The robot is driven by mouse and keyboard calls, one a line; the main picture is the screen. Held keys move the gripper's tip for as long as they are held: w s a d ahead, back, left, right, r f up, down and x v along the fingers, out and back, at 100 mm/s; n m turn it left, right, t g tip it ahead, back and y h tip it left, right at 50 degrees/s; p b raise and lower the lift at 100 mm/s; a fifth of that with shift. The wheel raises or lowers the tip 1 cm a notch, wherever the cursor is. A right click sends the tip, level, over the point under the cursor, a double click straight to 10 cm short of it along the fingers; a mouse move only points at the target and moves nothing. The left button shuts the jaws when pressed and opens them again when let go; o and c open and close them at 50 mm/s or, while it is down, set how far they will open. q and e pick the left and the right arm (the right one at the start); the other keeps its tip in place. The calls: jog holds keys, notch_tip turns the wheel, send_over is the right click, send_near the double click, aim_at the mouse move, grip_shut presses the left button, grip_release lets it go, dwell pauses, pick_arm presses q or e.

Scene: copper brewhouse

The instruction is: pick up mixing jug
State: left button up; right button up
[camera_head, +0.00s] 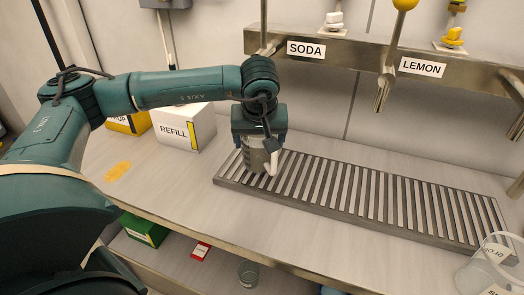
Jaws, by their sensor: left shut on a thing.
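The mixing jug (256,157) is a small greyish, see-through vessel with a pale handle on its right side. It is upright at the left end of the slatted metal drip grate (375,222). My left gripper (259,143) comes down on it from above and is shut on it; the gripper hides the jug's upper part. I cannot tell whether the jug's base touches the grate or hangs just above it. My right gripper is out of view.
A white REFILL box (185,130) and a yellow box (130,124) stand left of the jug. SODA and LEMON taps hang from a metal rail (345,52) behind. A clear labelled bucket (477,274) stands at right.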

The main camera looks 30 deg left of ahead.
pick_arm(q)
jog(key=shift+r, duration=0.1)
jog(key=shift+c, duration=0.7)
